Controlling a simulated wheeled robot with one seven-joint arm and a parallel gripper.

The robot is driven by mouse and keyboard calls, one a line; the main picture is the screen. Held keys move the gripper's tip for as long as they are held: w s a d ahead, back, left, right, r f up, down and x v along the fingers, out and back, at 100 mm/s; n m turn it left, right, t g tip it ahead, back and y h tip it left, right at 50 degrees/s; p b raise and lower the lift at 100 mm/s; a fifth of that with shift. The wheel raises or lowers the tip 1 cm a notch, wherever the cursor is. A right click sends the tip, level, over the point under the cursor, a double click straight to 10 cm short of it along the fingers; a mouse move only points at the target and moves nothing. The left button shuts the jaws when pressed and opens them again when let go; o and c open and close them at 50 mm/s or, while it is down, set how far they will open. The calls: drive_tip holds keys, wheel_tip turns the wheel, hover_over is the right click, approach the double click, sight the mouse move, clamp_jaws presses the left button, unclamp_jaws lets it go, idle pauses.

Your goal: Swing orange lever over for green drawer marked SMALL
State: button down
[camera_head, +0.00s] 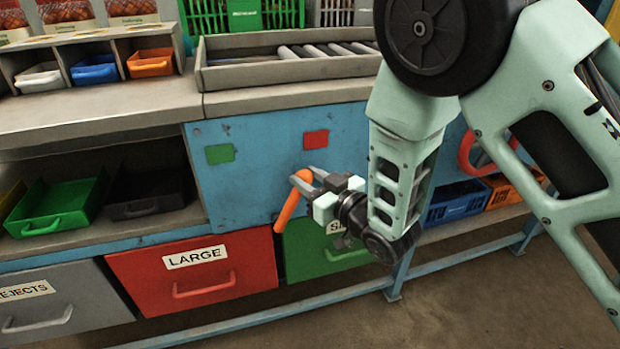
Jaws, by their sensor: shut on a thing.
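The orange lever (288,209) is on the blue front panel (252,190) of the bench. It slants down and to the left, its lower end in front of the edge between the two drawers. My gripper (308,180) is shut on the lever near its upper end. The green drawer (309,254) is below and right of the lever; its label is partly hidden by my gripper and arm, with only the first letters showing. The red drawer (245,256) marked LARGE is to its left. A green square (220,154) and a red square (315,139) are on the panel above.
A grey drawer (60,311) marked REJECTS is at the lower left. Green (56,206) and black (147,195) trays sit on the shelf above. A roller tray (290,67) lies on the bench top. Blue (455,203) and orange crates are at the right, behind my arm.

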drive_tip(key=shift+s+a+r+n+p, duration=0.15)
drive_tip(key=shift+a+r+n+p, duration=0.3)
drive_tip(key=shift+a, duration=0.1)
drive_tip(key=a+n+p, duration=0.1)
drive_tip(key=s+a+n+h+p, duration=0.1)
drive_tip(key=a, duration=0.1)
drive_tip(key=a+r+n+g+p, duration=0.1)
drive_tip(key=a, duration=0.1)
drive_tip(key=shift+s+h, duration=0.25)
drive_tip(key=shift+h, duration=0.15)
drive_tip(key=a+n, duration=0.1)
drive_tip(key=s+a+n+h+p, duration=0.1)
drive_tip(key=a, duration=0.1)
drive_tip(key=a+n+p, duration=0.1)
drive_tip(key=shift+s+a+f+g+h, duration=0.2)
drive_tip(key=shift+a+f+g+h, duration=0.1)
drive_tip(key=shift+a+f, duration=0.1)
drive_tip(key=shift+s+a+f+n+h+p, duration=0.2)
drive_tip(key=shift+a+f+n+p, duration=0.1)
drive_tip(key=shift+a+n+p, duration=0.15)
drive_tip(key=shift+s+a+f+n+h+p, duration=0.1)
drive_tip(key=shift+a+f+n+h+p, duration=0.15)
drive_tip(key=shift+a, duration=0.3)
drive_tip(key=c, duration=1)
unclamp_jaws()
drive_tip(key=shift+a+f, duration=0.1)
drive_tip(key=p+v, duration=0.1)
drive_tip(key=v, duration=1.6)
drive_tip(key=shift+s, duration=0.2)
